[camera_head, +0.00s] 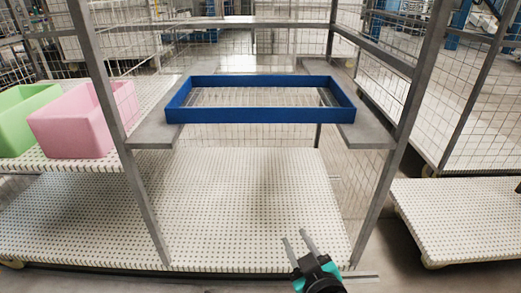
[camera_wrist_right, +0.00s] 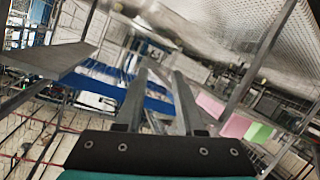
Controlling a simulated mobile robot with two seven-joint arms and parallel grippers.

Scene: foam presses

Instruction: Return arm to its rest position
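My right gripper (camera_head: 296,236) is at the bottom of the head view, right of centre, in front of the metal frame and over the lower perforated platform (camera_head: 240,200). Its two grey fingers point up and slightly left in the picture, apart, with nothing between them. The fingers also show in the right wrist view (camera_wrist_right: 160,75), separated by a clear gap. Only the teal and black end of my right arm shows in the head view. My left gripper and arm are not in view.
A blue rectangular frame (camera_head: 262,115) rests across two grey ledges (camera_head: 369,136) inside the metal cage. A pink box (camera_head: 75,130) and green box (camera_head: 22,120) stand on the left perforated surface. Cage posts (camera_head: 392,160) rise near my right gripper. The lower platform is clear.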

